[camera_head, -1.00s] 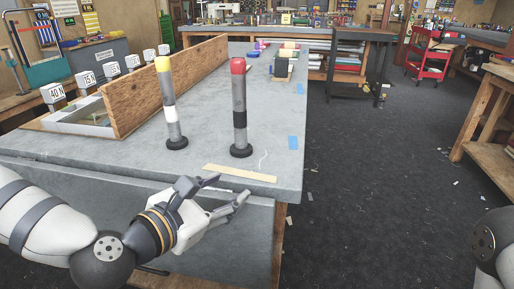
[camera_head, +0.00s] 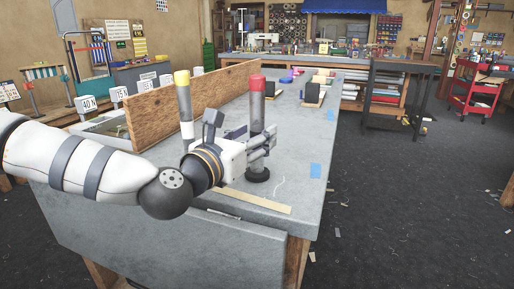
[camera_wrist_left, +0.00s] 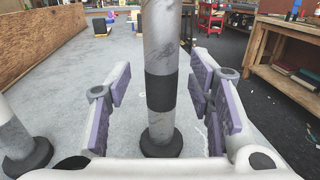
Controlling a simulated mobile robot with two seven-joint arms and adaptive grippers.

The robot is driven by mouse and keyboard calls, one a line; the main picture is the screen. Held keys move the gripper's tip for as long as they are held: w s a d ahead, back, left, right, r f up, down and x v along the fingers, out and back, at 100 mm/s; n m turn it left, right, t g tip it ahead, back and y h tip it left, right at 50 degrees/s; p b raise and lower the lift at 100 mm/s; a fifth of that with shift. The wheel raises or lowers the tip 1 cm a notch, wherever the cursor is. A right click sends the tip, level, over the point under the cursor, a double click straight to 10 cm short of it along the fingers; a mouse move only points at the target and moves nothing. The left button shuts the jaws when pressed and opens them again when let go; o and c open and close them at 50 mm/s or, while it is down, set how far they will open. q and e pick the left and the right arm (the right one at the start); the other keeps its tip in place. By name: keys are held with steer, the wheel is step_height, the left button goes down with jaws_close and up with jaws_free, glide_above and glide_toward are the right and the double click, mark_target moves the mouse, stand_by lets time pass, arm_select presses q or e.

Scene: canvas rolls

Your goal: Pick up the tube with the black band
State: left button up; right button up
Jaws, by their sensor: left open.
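The tube with the black band (camera_head: 257,110) stands upright on the grey table, with a red top and a dark round foot. In the left wrist view its black band (camera_wrist_left: 161,92) shows between the fingers. My left gripper (camera_head: 262,143) is open, with one finger on each side of this tube and a gap on both sides. A second tube with a yellow top and a white band (camera_head: 184,105) stands to its left, partly hidden by my gripper. Its foot shows at the left of the left wrist view (camera_wrist_left: 18,140). My right gripper is not in view.
The grey table (camera_head: 300,150) has a wooden board (camera_head: 165,108) standing along its left side. A flat wooden strip (camera_head: 250,200) lies near the front edge. Small coloured things and dark blocks (camera_head: 313,92) lie farther back. The table right of the tube is mostly clear.

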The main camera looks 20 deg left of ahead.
arm_select(q)
steer(key=shift+x, duration=0.8)
jaws_close()
